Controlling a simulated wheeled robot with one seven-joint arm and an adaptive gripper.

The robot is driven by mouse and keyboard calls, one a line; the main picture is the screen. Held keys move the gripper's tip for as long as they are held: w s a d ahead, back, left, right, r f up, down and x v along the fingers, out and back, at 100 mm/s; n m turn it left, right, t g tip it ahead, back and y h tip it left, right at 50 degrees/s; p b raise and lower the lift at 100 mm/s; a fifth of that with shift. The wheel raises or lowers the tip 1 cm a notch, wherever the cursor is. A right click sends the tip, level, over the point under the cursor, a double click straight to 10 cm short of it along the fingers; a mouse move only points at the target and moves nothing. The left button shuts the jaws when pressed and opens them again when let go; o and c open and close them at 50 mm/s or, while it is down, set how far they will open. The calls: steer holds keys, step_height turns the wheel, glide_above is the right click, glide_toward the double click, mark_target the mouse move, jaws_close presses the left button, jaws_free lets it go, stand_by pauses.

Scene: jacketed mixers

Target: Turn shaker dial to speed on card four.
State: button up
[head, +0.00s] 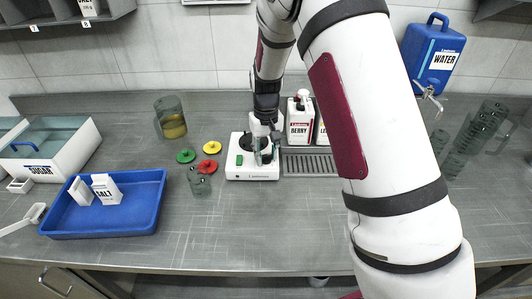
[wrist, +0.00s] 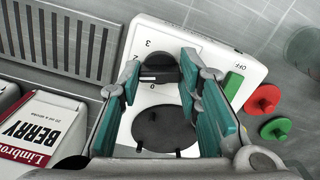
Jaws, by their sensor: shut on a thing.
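The shaker (head: 253,170) is a small white machine on the steel counter, below my gripper (head: 263,152) in the head view. The fingers hide part of the scale. No card four is readable.
White BERRY container (head: 299,120) and a drain grille (head: 308,163) are right of the shaker. Red (head: 207,166), green (head: 186,156) and yellow lids (head: 212,147) and a clear beaker (head: 199,183) lie left. A blue tray (head: 105,222) is further left. The front counter is clear.

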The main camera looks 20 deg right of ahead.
mark_target(266, 155)
steer(key=m, duration=0.6)
steer(key=shift+m, duration=0.3)
steer(key=m, duration=0.6)
steer(key=shift+p, duration=0.35)
steer(key=o, duration=1.1)
steer(key=shift+o, duration=0.2)
steer(key=shift+r, duration=0.1)
step_height(266, 155, up, 12)
